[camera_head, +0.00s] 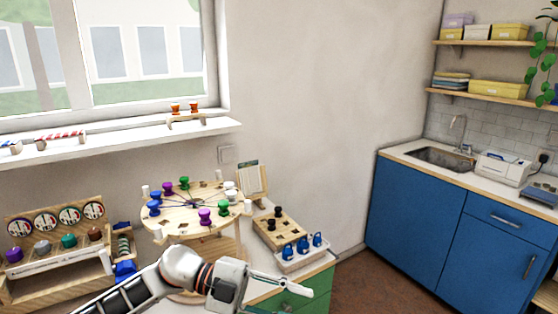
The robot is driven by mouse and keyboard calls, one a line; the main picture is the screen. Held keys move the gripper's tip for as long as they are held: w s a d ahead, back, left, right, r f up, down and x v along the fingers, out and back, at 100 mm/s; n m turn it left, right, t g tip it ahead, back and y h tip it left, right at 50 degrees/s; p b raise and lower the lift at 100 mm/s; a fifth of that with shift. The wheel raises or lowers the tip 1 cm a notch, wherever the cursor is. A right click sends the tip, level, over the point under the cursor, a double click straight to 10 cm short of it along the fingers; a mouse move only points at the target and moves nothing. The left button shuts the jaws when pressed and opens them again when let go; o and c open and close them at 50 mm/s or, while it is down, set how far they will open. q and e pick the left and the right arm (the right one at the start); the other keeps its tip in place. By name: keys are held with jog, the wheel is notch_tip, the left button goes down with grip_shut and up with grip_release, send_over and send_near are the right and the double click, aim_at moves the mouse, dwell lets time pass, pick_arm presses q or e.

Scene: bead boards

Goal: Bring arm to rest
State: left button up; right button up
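My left arm comes in from the lower left. Its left gripper (290,289) hovers in front of the round table, pointing right, with nothing visible in it. Its fingers are small and seen from the side, so I cannot tell whether they are open or shut. My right gripper is not in view. Behind the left arm stands a round wooden board (180,219) with purple, green, blue and white pegs.
A wooden rack with dials (56,251) stands at the left. A small card stand (252,182) is behind the board. The green cabinet (305,295) is below the tray. Blue kitchen cabinets (415,215) stand at the right, with open floor (350,287) between.

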pick_arm(q)
jog(key=w+a+f+n+t+y, duration=0.25)
jog(key=a+f+n+t, duration=0.4)
jog(key=n+t, duration=0.4)
jog(key=w+a+f+n+t+y, duration=0.1)
jog(key=a+f+n+t+y, duration=0.4)
jog(key=f+n+t, duration=0.55)
jog(key=s+a+f+n+g+y, duration=0.6)
jog(key=s+a+f, duration=0.7)
jog(key=s+f, duration=0.4)
jog(key=shift+s+a+f+n+g, duration=0.25)
jog(key=shift+a+f+n+g, duration=0.05)
jog(key=shift+f+g, duration=0.3)
